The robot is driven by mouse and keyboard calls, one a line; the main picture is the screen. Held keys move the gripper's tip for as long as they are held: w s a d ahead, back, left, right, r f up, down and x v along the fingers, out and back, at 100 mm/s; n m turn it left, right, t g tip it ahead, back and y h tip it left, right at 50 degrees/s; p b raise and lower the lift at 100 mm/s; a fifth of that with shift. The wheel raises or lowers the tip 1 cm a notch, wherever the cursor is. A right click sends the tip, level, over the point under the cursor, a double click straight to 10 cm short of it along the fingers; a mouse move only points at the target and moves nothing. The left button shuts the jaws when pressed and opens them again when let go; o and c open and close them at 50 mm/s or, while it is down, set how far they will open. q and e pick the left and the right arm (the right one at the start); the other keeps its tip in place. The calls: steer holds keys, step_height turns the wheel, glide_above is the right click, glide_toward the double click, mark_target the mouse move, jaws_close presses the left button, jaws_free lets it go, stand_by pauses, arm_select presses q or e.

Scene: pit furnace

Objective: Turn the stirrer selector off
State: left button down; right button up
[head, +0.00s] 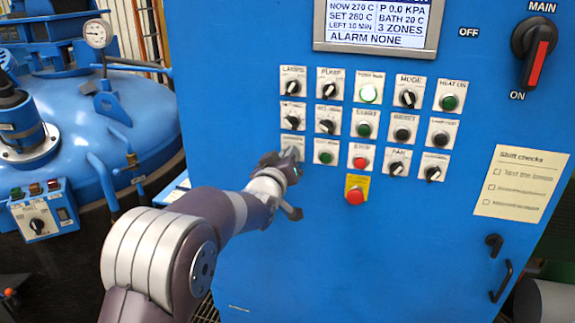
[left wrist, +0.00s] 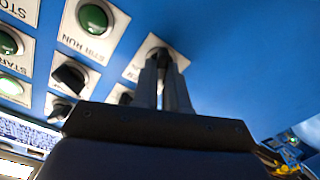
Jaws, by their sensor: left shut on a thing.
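A small selector on a white plate (head: 290,140) sits at the left end of the bottom row on the blue panel. Its label is too small to read, so I cannot confirm it is the stirrer selector. My left gripper (head: 291,157) is at this selector and covers most of it. In the left wrist view the fingers of my left gripper (left wrist: 165,72) are close together on the dark knob, in front of its white plate (left wrist: 137,68). The knob's pointing direction is hidden by the fingers. My right gripper is not in view.
Several selectors and buttons surround it, including a green button (head: 326,157) just right and a selector (head: 292,115) above. A red button on a yellow plate (head: 355,197) is lower right. A blue furnace lid (head: 60,125) stands left.

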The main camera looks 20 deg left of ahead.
arm_select(q)
steer(key=shift+f+n+b, duration=0.25)
steer(key=shift+n+b, duration=0.05)
steer(key=shift+n, duration=0.2)
steer(key=c, duration=1.2)
jaws_free()
steer(key=shift+o, duration=0.2)
steer(key=shift+w, duration=0.15)
steer(key=s+b, duration=0.4)
steer(key=s, duration=0.8)
steer(key=shift+s+a, duration=0.15)
steer(key=shift+s, duration=0.2)
